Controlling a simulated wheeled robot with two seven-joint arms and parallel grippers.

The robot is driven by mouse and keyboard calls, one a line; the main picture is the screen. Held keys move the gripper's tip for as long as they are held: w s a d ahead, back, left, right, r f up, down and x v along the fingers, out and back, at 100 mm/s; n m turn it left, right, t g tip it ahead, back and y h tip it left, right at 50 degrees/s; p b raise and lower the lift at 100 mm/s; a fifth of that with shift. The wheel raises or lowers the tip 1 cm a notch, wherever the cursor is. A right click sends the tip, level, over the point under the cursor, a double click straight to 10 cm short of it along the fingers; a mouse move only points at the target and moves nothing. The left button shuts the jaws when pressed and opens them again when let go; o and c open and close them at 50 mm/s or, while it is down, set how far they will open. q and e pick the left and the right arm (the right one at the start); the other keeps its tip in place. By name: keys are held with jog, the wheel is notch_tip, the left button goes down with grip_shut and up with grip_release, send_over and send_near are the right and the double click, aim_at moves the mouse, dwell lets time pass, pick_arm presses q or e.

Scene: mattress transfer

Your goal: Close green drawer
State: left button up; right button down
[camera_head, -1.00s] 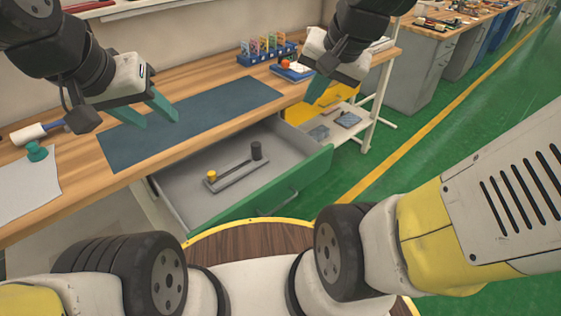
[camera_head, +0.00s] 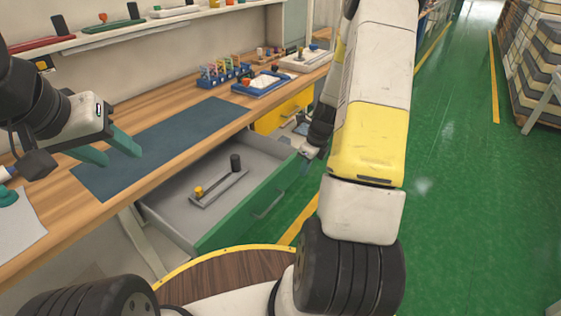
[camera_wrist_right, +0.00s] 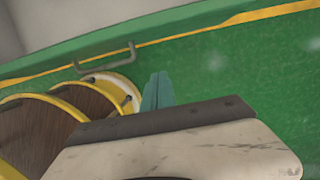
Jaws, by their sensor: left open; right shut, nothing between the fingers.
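The green drawer (camera_head: 235,222) is pulled out from under the workbench, its grey inside in sight. Its handle (camera_head: 268,205) is on the outer green front and also shows in the right wrist view (camera_wrist_right: 105,58). My right gripper (camera_wrist_right: 158,88) is shut and empty, outside the drawer front and apart from it as far as I can tell. My left gripper (camera_head: 122,155) is open and empty above the dark blue mat.
A grey holder (camera_head: 218,189) with a yellow and a black peg lies inside the drawer. The mat (camera_head: 165,148), a rack of coloured items (camera_head: 222,72) and a blue tray (camera_head: 262,83) are on the bench. A yellow drawer (camera_head: 284,110) stands beyond.

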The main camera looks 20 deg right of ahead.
aim_at(288, 180)
jog(key=shift+w+a+f, duration=0.65)
jog(key=shift+w+f, duration=0.15)
jog(key=shift+f, duration=0.7)
jog(key=shift+w+a+f, duration=0.7)
jog(key=shift+w+f, duration=0.15)
jog(key=shift+f, duration=0.6)
jog(key=shift+w+a+f, duration=0.65)
jog(key=shift+w+f, duration=0.15)
jog(key=shift+f, duration=0.7)
